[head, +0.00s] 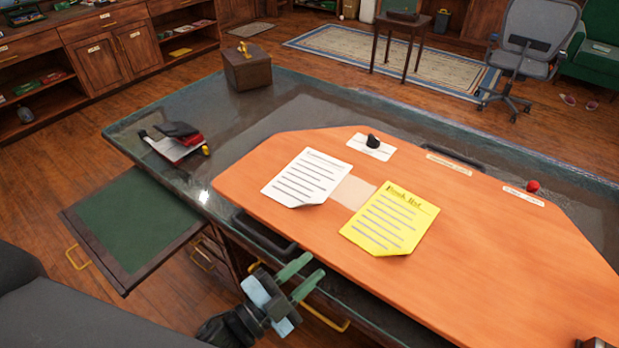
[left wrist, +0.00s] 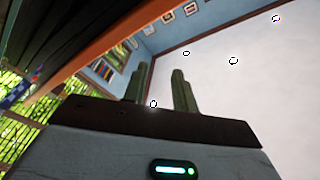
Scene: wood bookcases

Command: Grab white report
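A white sheet (head: 306,178) with a heading and several grey lines lies on the orange board (head: 480,235) on the desk, its near edge curled. A yellow sheet (head: 390,220) lies to its right, apart from it. My left gripper (head: 309,271) is below and near the white sheet in the head view, by the desk's front edge, apart from both sheets. Its green fingers (left wrist: 160,85) stand apart and empty in the left wrist view, which shows neither sheet. My right gripper does not show clearly; only a small dark part is at the bottom right corner.
A black knob (head: 373,141) and a red knob (head: 533,186) stand on labelled spots of the board. A clipboard-like object (head: 178,145) and a brown box (head: 247,68) are on the glassy desk. A green-topped pull-out shelf (head: 130,225) juts out at left.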

